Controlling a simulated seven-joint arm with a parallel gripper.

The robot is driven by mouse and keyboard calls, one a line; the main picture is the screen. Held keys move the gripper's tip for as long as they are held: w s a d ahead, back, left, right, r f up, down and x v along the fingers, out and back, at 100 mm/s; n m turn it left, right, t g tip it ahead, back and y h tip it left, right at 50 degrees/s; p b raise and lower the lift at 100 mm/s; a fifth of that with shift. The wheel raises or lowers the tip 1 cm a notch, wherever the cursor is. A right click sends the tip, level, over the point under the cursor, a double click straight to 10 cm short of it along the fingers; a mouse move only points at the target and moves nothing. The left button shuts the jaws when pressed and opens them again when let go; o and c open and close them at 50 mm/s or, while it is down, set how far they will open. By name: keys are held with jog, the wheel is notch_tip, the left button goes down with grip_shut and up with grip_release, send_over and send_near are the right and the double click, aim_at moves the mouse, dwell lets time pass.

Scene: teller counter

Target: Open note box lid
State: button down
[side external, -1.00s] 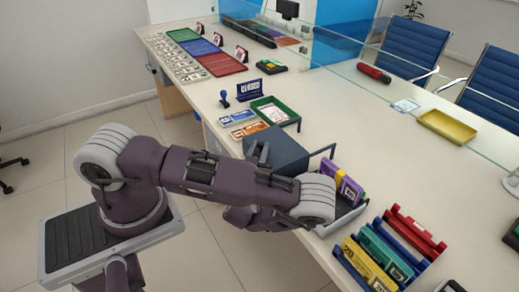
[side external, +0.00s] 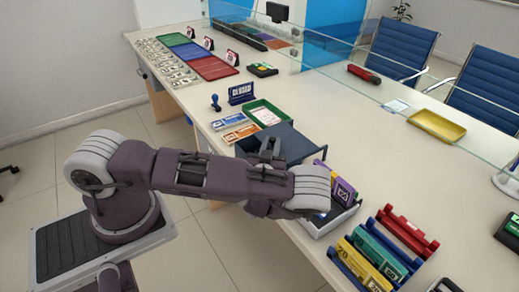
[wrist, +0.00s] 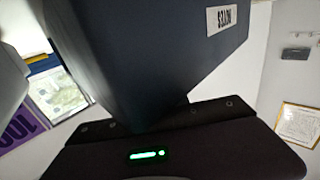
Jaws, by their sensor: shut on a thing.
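The note box (side external: 333,220) is a grey tray at the counter's front edge, partly hidden behind my arm in the side view. Purple note bundles (side external: 342,188) stand in its right part. Its dark blue lid (side external: 298,146) is swung up and leaned far back, away from the tray. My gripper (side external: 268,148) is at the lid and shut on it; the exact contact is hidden. In the wrist view the lid (wrist: 150,50) fills the middle, with a white NOTES label (wrist: 228,18). Notes in the box (wrist: 60,92) show at left.
A green tray (side external: 264,113) and banded notes (side external: 240,132) lie just behind the lid. A rack of coloured bundles (side external: 378,250) stands right of the box. A yellow tray (side external: 436,126) and glass screen are farther back. The counter's right middle is clear.

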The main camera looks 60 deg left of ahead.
jog(key=shift+w, duration=0.25)
jog(key=c, duration=1.3)
grip_release()
jog(key=v, duration=0.7)
jog(key=shift+s, duration=0.1)
